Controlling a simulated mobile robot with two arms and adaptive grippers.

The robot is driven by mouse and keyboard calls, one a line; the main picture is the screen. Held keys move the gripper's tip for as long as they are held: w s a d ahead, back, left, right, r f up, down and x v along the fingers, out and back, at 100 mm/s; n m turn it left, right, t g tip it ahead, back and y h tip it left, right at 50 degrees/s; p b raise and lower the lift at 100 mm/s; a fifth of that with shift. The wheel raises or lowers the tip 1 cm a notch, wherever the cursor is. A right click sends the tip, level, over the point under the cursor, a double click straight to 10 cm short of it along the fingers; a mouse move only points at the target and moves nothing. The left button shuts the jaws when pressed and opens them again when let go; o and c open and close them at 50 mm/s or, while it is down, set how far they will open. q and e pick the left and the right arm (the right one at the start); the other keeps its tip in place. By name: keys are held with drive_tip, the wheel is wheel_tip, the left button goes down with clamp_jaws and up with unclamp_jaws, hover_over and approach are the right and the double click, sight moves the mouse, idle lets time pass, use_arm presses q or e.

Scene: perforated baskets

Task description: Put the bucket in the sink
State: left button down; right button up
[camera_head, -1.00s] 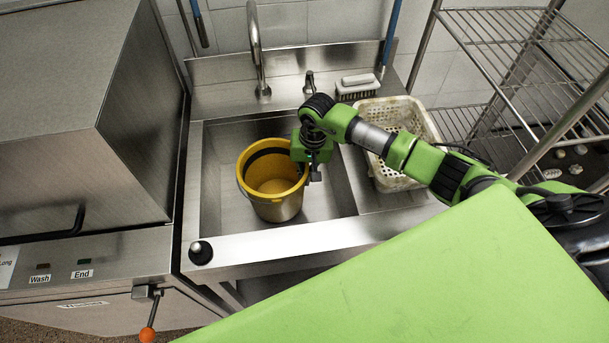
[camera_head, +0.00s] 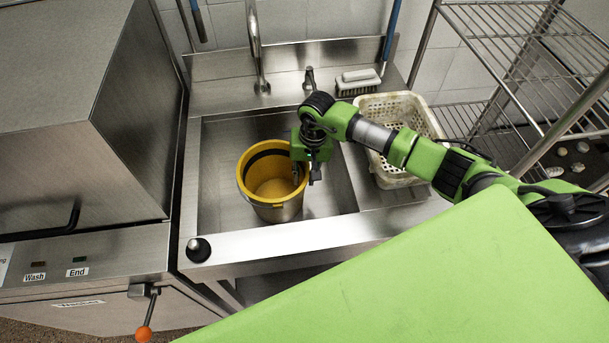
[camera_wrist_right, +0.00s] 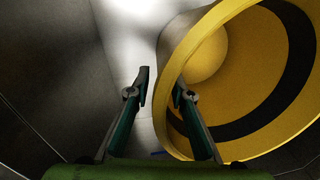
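My right gripper (camera_head: 306,178) is at the bucket's right rim, pointing down. In the right wrist view, its two fingers (camera_wrist_right: 163,90) are apart. One finger lies over the inside of the bucket (camera_wrist_right: 222,105) and the other is outside the wall, with a gap between them. My left gripper is not in view.
A faucet (camera_head: 256,50) rises behind the sink. A white perforated basket (camera_head: 398,117) and a brush (camera_head: 358,82) stand to the right. A wire shelf (camera_head: 520,60) is farther right. A metal dishwasher (camera_head: 70,100) stands on the left. The sink's left part is clear.

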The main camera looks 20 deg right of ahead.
drive_tip(key=shift+r, duration=0.25)
drive_tip(key=shift+r+p, duration=0.7)
drive_tip(key=shift+p, duration=0.5)
wheel_tip(320, 180, up, 11)
drive_tip(key=d+b, duration=0.1)
drive_tip(key=b, duration=0.1)
drive_tip(key=shift+s+r+b, duration=0.15)
drive_tip(key=shift+s+b, duration=0.15)
drive_tip(key=shift+b, duration=0.1)
